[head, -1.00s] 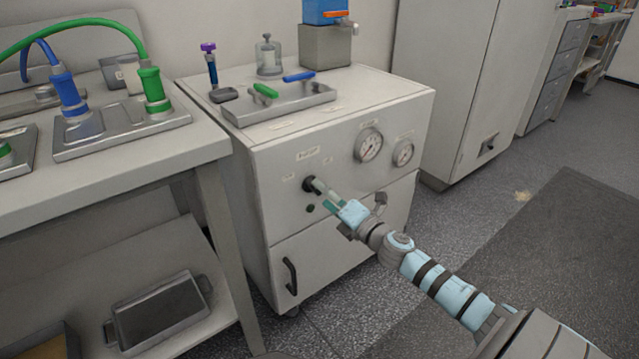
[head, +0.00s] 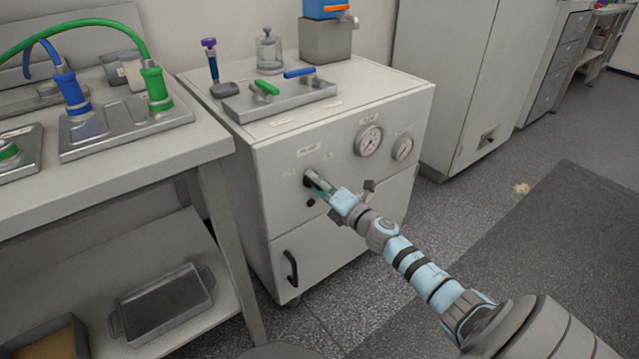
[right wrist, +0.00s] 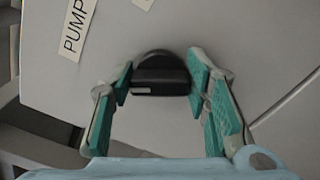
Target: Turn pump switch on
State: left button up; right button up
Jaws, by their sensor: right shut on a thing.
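The pump switch is a black rotary knob (head: 308,178) on the front panel of the grey cabinet (head: 350,221). In the right wrist view the knob (right wrist: 160,74) sits between the teal finger pads, and a "PUMP" label (right wrist: 76,30) is beside it. My right gripper (head: 316,183) is shut on the knob, and its fingers partly hide it in the head view. In the wrist view the wrist is rolled, so the label text runs up the picture. A small round dark green indicator (head: 310,202) is below the knob. My left gripper is not in view.
Two gauges (head: 369,140) (head: 402,148) are right of the knob, and a door handle (head: 291,268) is below. A tray (head: 282,103) with green and blue handled valves lies on top. A bench (head: 200,150) stands close on the left. Floor is free to the right.

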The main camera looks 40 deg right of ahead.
jog(key=shift+m, duration=0.4)
jog(key=shift+m+p, duration=0.3)
jog(key=shift+m, duration=0.6)
jog(key=shift+f+m, duration=0.1)
jog(key=shift+m, duration=0.3)
jog(key=m+p, duration=0.1)
jog(key=m, duration=0.2)
jog(key=shift+m, duration=0.3)
jog(key=m+p, duration=0.2)
jog(key=m, duration=0.1)
jog(key=shift+f, duration=0.1)
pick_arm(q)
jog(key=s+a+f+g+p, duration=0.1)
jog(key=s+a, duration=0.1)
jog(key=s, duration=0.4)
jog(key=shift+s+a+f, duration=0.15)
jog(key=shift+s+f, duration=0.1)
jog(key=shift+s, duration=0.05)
pick_arm(e)
jog(key=shift+f+m, duration=0.15)
jog(key=shift+m, duration=0.95)
jog(key=o, duration=1.2)
jog(key=shift+c, duration=0.2)
